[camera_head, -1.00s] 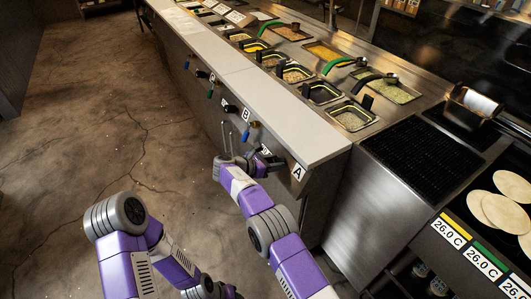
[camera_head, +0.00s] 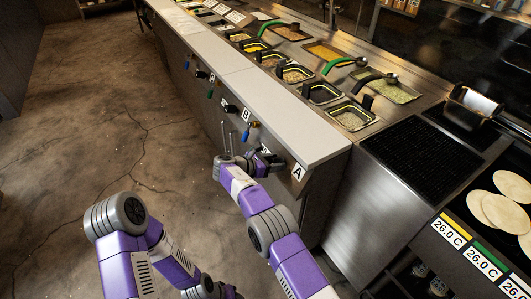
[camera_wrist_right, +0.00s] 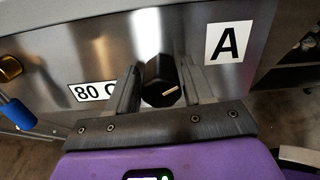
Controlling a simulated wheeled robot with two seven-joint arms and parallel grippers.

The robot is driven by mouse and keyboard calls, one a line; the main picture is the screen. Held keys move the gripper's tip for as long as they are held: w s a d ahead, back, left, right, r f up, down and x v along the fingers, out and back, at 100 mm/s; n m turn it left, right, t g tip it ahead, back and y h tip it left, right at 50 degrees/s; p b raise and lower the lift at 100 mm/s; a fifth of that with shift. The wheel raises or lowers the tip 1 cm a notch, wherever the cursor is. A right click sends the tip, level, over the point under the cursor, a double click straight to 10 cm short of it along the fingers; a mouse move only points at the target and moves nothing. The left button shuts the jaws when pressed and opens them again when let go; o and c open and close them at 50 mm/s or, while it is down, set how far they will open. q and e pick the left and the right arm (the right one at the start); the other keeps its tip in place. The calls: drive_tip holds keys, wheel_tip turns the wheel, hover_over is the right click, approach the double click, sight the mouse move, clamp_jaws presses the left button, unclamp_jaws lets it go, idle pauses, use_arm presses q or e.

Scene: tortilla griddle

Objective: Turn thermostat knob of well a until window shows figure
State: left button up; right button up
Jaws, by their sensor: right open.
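The black thermostat knob (camera_wrist_right: 162,80) of well A has a pale pointer line and sits on the steel front panel. The "A" label (camera_wrist_right: 228,42) is to its right in the right wrist view and also shows in the head view (camera_head: 298,172). The window (camera_wrist_right: 94,91) left of the knob reads "80 C", its right end partly covered by a finger. My right gripper (camera_wrist_right: 160,88) is open, with one finger on each side of the knob. I cannot tell whether the fingers touch it. In the head view my right gripper (camera_head: 268,160) is at the panel below the counter edge. My left gripper is out of view.
A blue-handled valve (camera_wrist_right: 17,112) is left of the window. The white counter (camera_head: 270,112) overhangs the panel, with food wells (camera_head: 352,118) behind it. Tortillas (camera_head: 492,209) lie on the griddle at right. Open floor (camera_head: 100,130) lies to the left.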

drive_tip(key=shift+p+v, duration=0.9)
drive_tip(key=shift+v, duration=1.95)
drive_tip(key=shift+s+a+r, duration=0.1)
drive_tip(key=shift+s+r, duration=0.05)
drive_tip(key=shift+o, duration=1.4)
drive_tip(key=shift+a, duration=0.1)
drive_tip(key=p+v, duration=0.1)
drive_tip(key=v, duration=0.4)
drive_tip(key=shift+s+a+r, duration=0.15)
drive_tip(key=shift+s+a, duration=0.1)
